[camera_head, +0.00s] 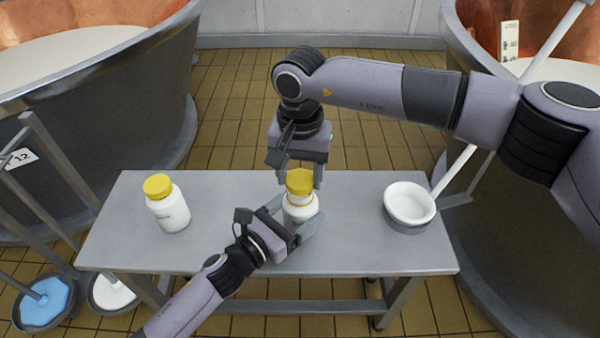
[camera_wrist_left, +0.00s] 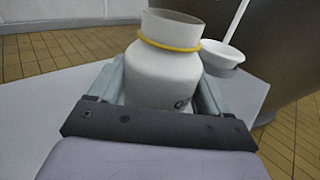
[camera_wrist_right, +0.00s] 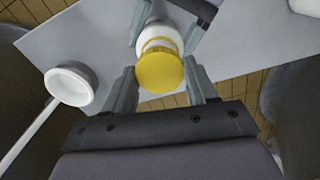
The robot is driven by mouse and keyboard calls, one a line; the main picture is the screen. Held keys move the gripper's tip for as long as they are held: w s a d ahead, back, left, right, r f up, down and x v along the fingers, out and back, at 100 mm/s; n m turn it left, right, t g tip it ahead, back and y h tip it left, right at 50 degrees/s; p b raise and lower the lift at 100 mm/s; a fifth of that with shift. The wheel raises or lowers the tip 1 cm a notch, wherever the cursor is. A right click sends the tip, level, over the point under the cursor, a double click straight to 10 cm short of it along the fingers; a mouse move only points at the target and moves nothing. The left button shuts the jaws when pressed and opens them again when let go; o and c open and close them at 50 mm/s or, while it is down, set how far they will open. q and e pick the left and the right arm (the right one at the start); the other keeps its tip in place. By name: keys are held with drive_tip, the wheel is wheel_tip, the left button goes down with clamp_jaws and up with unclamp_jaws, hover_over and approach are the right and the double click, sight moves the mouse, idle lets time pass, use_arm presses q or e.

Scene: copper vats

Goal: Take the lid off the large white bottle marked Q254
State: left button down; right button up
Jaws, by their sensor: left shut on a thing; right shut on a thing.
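A large white bottle (camera_head: 300,209) stands upright at the middle of the table. My left gripper (camera_head: 296,216) is shut around its body. In the left wrist view the bottle (camera_wrist_left: 165,75) shows a bare neck with a thin yellow ring round it; its print begins with Q, the rest is hidden. My right gripper (camera_head: 300,178) is shut on the yellow lid (camera_head: 300,181), just above the neck. In the right wrist view the lid (camera_wrist_right: 159,72) sits between the fingers, with the neck and yellow ring behind it. The lid is out of the left wrist view.
Another white bottle with a yellow lid (camera_head: 168,208) stands at the table's left. A white round bowl-like container (camera_head: 409,204) stands at the right.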

sight(300, 179)
wheel_tip(300, 179, up, 4)
drive_tip(key=shift+f, duration=0.2)
use_arm(q)
unclamp_jaws()
